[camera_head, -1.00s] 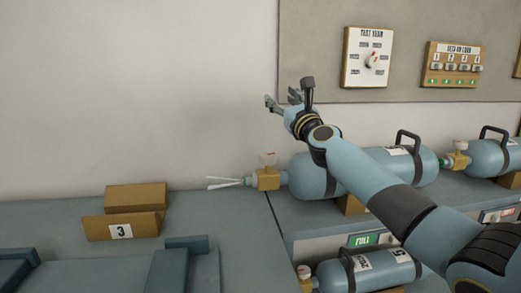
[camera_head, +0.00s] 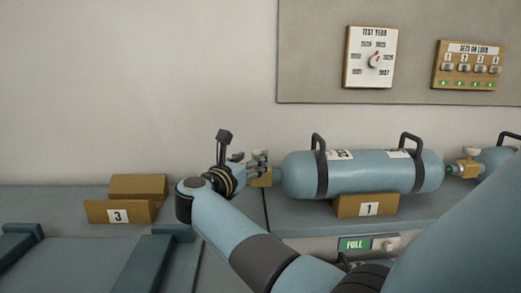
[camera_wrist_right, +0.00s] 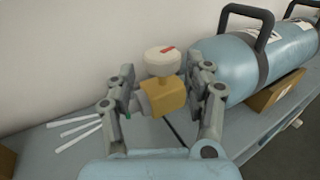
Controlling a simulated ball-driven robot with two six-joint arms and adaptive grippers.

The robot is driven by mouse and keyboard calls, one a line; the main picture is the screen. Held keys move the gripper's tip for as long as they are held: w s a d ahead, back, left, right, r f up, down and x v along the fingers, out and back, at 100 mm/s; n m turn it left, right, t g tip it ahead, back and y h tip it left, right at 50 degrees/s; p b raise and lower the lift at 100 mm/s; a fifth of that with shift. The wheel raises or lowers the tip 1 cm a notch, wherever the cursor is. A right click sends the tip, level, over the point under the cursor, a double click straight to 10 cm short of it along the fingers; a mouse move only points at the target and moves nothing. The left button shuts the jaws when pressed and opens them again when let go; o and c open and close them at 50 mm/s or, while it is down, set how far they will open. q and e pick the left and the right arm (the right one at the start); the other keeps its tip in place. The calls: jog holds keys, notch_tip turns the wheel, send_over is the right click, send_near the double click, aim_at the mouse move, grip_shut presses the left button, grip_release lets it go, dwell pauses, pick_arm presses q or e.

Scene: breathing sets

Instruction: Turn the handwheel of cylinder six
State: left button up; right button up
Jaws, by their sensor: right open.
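A pale blue cylinder (camera_head: 370,172) with black bands and handles lies on the stand marked 1 (camera_head: 366,205). Its labels are too small to read as a cylinder number. In the right wrist view, a cream handwheel (camera_wrist_right: 163,60) with a red mark tops the brass valve block (camera_wrist_right: 164,97) at the cylinder's left end. My right gripper (camera_head: 258,163) is open, with one finger on either side of the valve block and handwheel; contact cannot be told. In the head view my gripper covers the handwheel. My left gripper is not in view.
An empty stand marked 3 (camera_head: 117,213) is on the bench to the left. Another cylinder's valve (camera_head: 468,167) is close to the right end. A TEST YEAR dial (camera_head: 370,58) and a SETS ON LOAN panel (camera_head: 469,65) hang behind.

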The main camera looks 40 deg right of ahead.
aim_at(258, 153)
jog(key=x, duration=0.4)
jog(key=shift+s+r, duration=0.1)
jog(key=shift+r, duration=0.1)
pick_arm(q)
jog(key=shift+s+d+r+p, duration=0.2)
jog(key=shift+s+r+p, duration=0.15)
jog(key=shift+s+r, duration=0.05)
pick_arm(e)
jog(key=x, duration=0.5)
jog(key=shift+d+f, duration=0.15)
jog(key=shift+d, duration=0.15)
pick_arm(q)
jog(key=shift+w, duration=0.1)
pick_arm(e)
jog(key=c, duration=0.4)
jog(key=shift+d+f, duration=0.1)
grip_shut()
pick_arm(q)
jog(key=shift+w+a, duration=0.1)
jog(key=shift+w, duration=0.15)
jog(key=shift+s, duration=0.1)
